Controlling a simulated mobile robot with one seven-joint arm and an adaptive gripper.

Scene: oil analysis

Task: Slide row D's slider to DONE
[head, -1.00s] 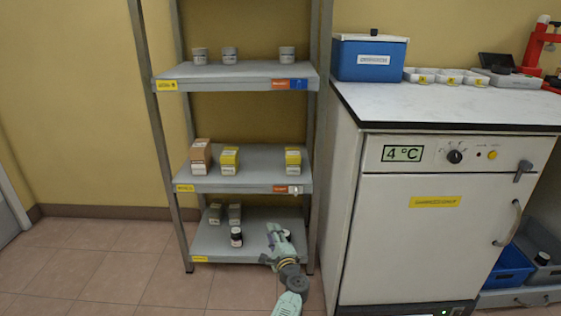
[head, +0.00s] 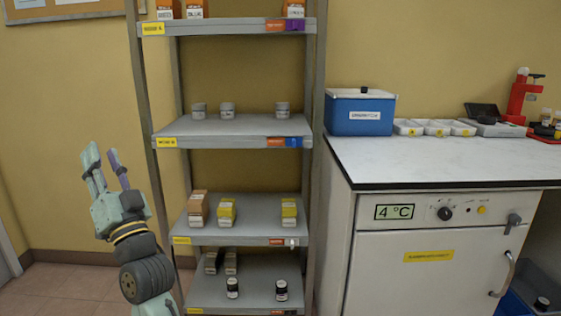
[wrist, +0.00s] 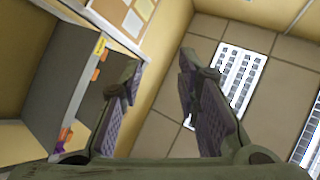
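The grey shelf unit has coloured sliders on the right of its front edges: a purple slider (head: 295,26) at the top, a blue slider (head: 293,142) below it and a small white slider (head: 292,242) on the third shelf. The bottom shelf (head: 250,297) has an orange strip (head: 277,312) at the frame's lower edge; its slider cannot be made out. The row letters are too small to read. My gripper (head: 107,158) is left of the shelf unit, pointing up, open and empty. Its parted fingers also show in the wrist view (wrist: 163,85).
Two dark bottles, left (head: 232,288) and right (head: 281,290), stand on the bottom shelf. Boxes (head: 227,211) and small jars (head: 227,110) stand on shelves above. A white fridge cabinet (head: 430,255) is close on the right.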

